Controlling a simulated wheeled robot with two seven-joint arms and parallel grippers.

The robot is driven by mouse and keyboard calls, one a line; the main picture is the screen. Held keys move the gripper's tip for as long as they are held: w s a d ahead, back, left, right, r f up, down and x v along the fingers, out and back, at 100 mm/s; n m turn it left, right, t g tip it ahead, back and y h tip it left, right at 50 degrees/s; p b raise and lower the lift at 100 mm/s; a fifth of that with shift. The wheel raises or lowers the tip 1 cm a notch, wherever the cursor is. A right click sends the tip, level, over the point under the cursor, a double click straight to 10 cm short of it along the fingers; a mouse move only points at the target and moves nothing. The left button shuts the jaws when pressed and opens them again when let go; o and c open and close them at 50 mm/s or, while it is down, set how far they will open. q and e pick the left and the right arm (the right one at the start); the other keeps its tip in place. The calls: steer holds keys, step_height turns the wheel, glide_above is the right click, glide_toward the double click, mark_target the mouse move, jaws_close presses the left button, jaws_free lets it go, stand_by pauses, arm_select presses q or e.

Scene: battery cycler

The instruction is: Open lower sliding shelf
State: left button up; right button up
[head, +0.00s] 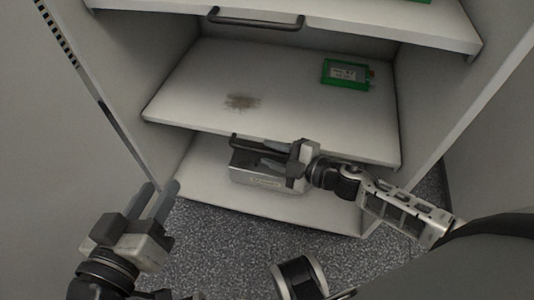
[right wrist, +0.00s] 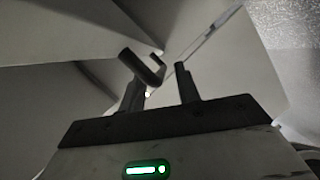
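The lower sliding shelf (head: 205,90) is a pale board in the cabinet with a brown stain on top. Its dark bar handle (head: 237,138) is on the front edge, partly hidden by my right gripper. My right gripper (head: 268,155) is at the handle, its fingers pointing left and apart. In the right wrist view, the handle (right wrist: 142,66) shows close by the left fingertip of my right gripper (right wrist: 160,82); I cannot tell whether they touch. My left gripper (head: 158,192) is open and empty, low at the left in front of the cabinet.
An upper shelf (head: 350,28) with a similar handle (head: 255,22) is above. A green-framed battery (head: 346,74) lies on the lower shelf at the right. A grey box (head: 262,180) stands on the cabinet floor (head: 330,212), below the shelf. Cabinet side walls flank both sides.

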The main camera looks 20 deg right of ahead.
steer(key=shift+x, duration=1)
jaws_close()
steer(key=shift+s, duration=0.15)
